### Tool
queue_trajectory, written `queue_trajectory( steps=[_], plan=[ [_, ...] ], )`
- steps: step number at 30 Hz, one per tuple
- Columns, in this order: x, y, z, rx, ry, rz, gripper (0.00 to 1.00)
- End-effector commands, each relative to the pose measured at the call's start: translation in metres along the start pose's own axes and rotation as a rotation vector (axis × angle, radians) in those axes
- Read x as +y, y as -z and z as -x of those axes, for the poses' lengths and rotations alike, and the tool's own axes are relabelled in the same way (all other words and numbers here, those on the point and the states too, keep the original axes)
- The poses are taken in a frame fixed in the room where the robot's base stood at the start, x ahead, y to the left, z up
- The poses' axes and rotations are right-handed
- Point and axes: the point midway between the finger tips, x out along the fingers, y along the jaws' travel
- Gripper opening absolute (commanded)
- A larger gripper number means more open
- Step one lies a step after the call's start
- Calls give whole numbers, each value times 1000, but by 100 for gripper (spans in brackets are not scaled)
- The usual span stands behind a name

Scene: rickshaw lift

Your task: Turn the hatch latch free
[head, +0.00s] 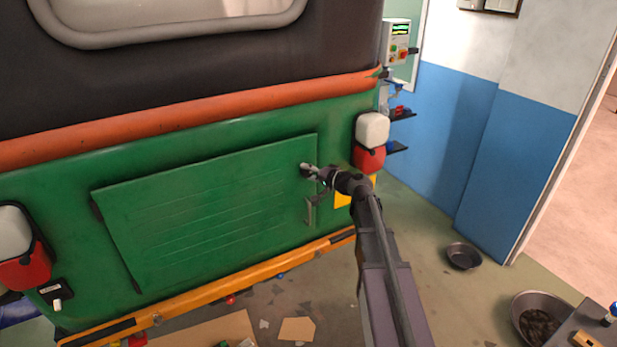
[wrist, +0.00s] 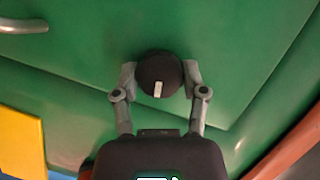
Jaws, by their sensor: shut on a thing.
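The green hatch (head: 210,215) is a flat ribbed panel, shut flush on the back of the green rickshaw. Its latch is a round black knob (wrist: 159,74) with a pale mark on its face, near the hatch's corner in the wrist view. My gripper (wrist: 160,80) has one finger on each side of the knob and is shut on it. In the head view my gripper (head: 309,172) reaches the upper right of the hatch and hides the knob. A grey handle (head: 311,211) sits on the hatch just below; part of it also shows at the wrist view's upper left (wrist: 24,26).
An orange bumper bar (head: 215,284) runs below the hatch. A red and white lamp (head: 371,142) is close right of my gripper, above a yellow plate (head: 342,199). Metal bowls (head: 463,256) stand on the floor at right. Scraps lie under the bumper.

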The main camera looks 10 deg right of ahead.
Motion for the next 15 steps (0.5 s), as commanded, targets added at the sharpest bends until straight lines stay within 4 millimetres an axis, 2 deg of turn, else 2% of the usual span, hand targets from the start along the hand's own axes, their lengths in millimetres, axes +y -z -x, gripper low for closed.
queue_trajectory(
  steps=[6, 15],
  plan=[
    [3, -2, 0, -3, 53, -129, 8],
    [1, -1, 0, -2, 84, -209, 8]
  ],
)
